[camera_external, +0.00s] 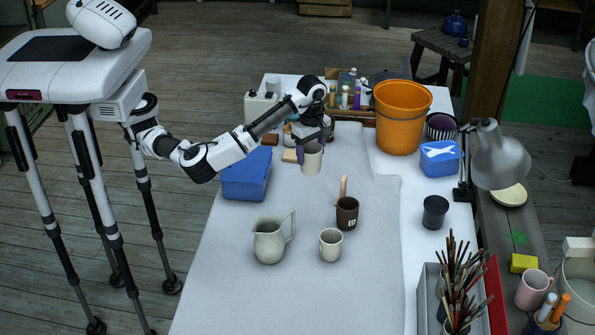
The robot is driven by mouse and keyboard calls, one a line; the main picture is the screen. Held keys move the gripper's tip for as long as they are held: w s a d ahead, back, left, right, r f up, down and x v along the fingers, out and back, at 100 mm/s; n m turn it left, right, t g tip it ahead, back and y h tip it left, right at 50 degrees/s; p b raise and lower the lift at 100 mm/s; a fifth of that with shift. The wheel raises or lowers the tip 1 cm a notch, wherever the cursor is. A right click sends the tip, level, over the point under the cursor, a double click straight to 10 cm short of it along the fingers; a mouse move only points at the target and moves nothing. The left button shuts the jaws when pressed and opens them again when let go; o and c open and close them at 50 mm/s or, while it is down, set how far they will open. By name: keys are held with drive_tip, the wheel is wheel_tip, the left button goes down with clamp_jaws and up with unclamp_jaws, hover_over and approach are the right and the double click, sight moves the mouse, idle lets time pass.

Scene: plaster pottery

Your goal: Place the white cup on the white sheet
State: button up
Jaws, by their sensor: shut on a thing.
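My gripper (311,149) is shut on a white cup (312,163) near the back middle of the table. The cup is upright, with its upper part between the fingers. I cannot tell whether its base touches the surface below. A second small pale cup (331,246) stands at the front beside a grey-white jug (268,243). A white sheet (350,290) covers much of the tabletop, with a stepped edge running down right of the middle.
A blue box (246,176) stands left of the held cup. A dark brown mug (347,213) with a stick in it stands in front. An orange bucket (401,118), bottles and jars crowd the back. A dark cup (434,213) and a brush box (428,300) are right. The sheet's middle is fairly clear.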

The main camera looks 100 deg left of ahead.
drive_tip(key=shift+r, duration=0.4)
drive_tip(key=shift+a, duration=0.15)
drive_tip(key=w+a+n, duration=0.2)
drive_tip(key=w+a, duration=0.1)
drive_tip(key=a, duration=1.1)
drive_tip(key=n, duration=0.2)
hover_over(324, 160)
wheel_tip(324, 160, down, 20)
drive_tip(key=shift+w+d+r, duration=0.1)
drive_tip(key=shift+r, duration=0.05)
drive_tip(key=o, duration=1.1)
drive_tip(key=shift+o, duration=0.2)
wheel_tip(324, 160, up, 12)
drive_tip(key=shift+b, duration=0.3)
